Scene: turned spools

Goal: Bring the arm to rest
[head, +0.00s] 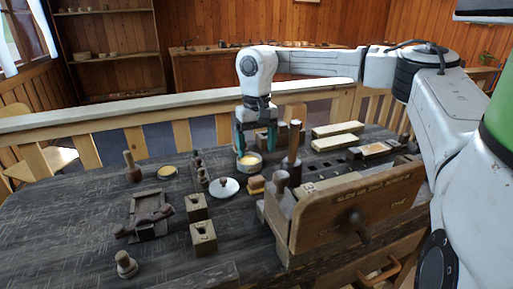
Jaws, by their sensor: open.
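My gripper (256,148) hangs from my arm, pointing down over the dark workbench (80,215). Its two teal fingers are apart. A small round tin with pale yellow contents (250,163) stands below and between the fingertips in the picture. I cannot tell whether the fingers touch it. No object is visibly gripped.
A wooden rack with a numbered front (350,212) stands at right, with a dark upright spindle (294,145) beside it. A white lid (224,188), square wooden blocks (203,238) and a dark wooden fixture (146,216) lie around. A pale railing (160,108) runs behind.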

